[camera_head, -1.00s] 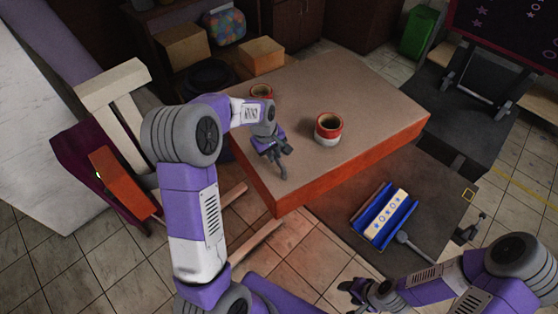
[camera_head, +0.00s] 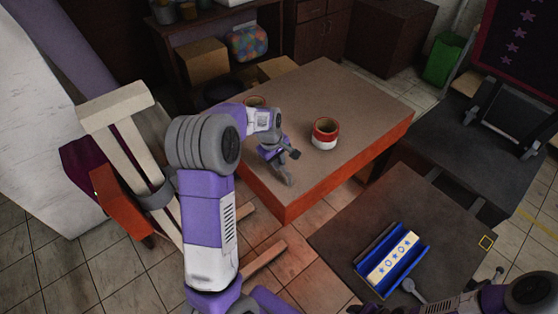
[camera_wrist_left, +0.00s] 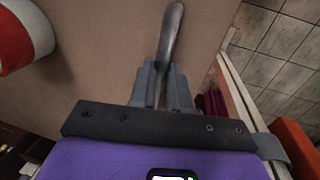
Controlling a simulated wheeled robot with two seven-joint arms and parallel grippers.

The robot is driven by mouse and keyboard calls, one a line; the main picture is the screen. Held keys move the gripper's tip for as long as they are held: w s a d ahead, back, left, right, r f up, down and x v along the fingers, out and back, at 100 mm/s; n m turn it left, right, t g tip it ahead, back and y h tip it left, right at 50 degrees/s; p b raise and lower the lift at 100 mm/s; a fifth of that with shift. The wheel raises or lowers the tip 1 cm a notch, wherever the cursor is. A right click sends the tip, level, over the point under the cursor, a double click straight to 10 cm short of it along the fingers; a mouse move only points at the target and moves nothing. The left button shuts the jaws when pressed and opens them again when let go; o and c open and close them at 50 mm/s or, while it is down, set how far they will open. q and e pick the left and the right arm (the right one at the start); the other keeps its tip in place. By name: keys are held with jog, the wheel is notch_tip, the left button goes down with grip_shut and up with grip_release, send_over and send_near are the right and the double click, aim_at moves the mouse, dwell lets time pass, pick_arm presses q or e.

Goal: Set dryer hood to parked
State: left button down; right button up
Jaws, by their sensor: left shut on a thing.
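A maroon and orange unit (camera_head: 122,210) with a small lit spot stands at the far left, partly behind a pale frame (camera_head: 115,108). It may be the dryer with its hood, but I cannot tell for sure, nor how the hood is set. My left gripper (camera_head: 280,160) is over the near left part of the brown-topped table, well right of that unit. In the left wrist view its fingers (camera_wrist_left: 163,90) are shut on a slim grey tool (camera_wrist_left: 170,40). My right gripper (camera_head: 358,307) shows only partly at the bottom edge; its jaws are unclear.
A red and white pot (camera_head: 325,136) stands on the table (camera_head: 345,85), with another pot (camera_head: 256,101) behind my left wrist. A blue holder (camera_head: 365,262) with a starred strip (camera_head: 392,258) lies on the dark surface at right. A green bin (camera_head: 443,60) stands behind.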

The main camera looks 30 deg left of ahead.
pick_arm(q)
jog(key=shift+w+a+r, duration=0.25)
jog(key=c, duration=1.3)
grip_release()
jog(key=shift+c, duration=0.2)
jog(key=shift+o, duration=1.2)
jog(key=shift+w+a+f, duration=0.1)
jog(key=shift+w+f, duration=0.05)
jog(key=shift+f, duration=0.05)
jog(key=shift+r, duration=0.2)
notch_tip(320, 180, up, 7)
jog(key=s, duration=0.1)
jog(key=shift+s+a, duration=0.15)
jog(key=shift+s, duration=0.15)
